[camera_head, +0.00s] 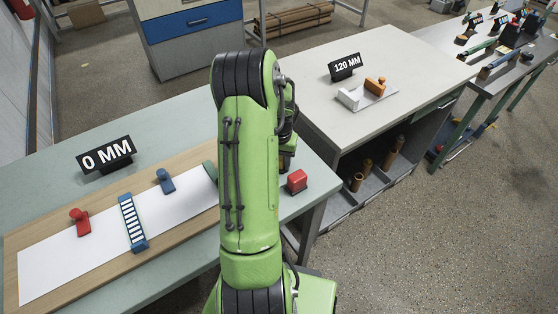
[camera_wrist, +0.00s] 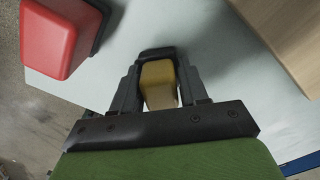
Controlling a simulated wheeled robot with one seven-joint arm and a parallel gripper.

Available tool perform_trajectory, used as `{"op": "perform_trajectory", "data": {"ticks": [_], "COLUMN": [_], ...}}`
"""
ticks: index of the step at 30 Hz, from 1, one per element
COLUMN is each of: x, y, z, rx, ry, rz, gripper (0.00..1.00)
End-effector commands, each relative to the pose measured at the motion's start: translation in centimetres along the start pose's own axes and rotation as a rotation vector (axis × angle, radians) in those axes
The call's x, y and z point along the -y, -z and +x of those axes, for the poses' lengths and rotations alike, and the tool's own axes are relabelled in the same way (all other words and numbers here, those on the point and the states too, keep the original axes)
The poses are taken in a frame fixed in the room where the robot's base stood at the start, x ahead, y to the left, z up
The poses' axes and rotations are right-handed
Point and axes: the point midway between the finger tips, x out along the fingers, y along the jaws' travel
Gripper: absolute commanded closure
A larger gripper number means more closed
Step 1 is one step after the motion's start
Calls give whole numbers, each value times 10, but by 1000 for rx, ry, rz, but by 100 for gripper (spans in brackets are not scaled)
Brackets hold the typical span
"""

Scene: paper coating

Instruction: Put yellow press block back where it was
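The yellow press block (camera_wrist: 158,82) sits between the two fingers of my gripper (camera_wrist: 158,88) in the wrist view. The fingers lie against its sides, and a dark part shows at its far end. Pale tabletop shows around it; I cannot tell whether the block touches the table. In the head view my green arm hides the block and most of the gripper, above the right end of the near table (camera_head: 120,130). A red block (camera_head: 297,181) stands close by on that table's right corner; it also shows in the wrist view (camera_wrist: 48,40).
A wooden board (camera_head: 150,247) with white paper (camera_head: 95,250) holds a red-handled tool (camera_head: 80,222), a blue striped tool (camera_head: 132,223) and a blue tool (camera_head: 165,181). A "0 MM" sign (camera_head: 106,155) stands behind. Another table (camera_head: 400,60) bears a "120 MM" sign (camera_head: 345,66).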

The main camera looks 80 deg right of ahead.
Motion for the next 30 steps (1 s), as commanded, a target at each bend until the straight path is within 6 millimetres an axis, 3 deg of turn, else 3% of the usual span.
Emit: {"op": "perform_trajectory", "data": {"ticks": [1, 4, 14, 17, 24, 30], "x": [0, 0, 0, 0, 0, 0], "y": [0, 0, 0, 1, 1, 0], "z": [0, 0, -5, -22, -89, -120], "rx": [1, 1, 0, -3, -5, 0], "ry": [0, 0, 0, 1, 1, 0], "rz": [0, 0, 0, 0, 0, -1], "gripper": [49, 34, 32, 32, 32, 32]}}
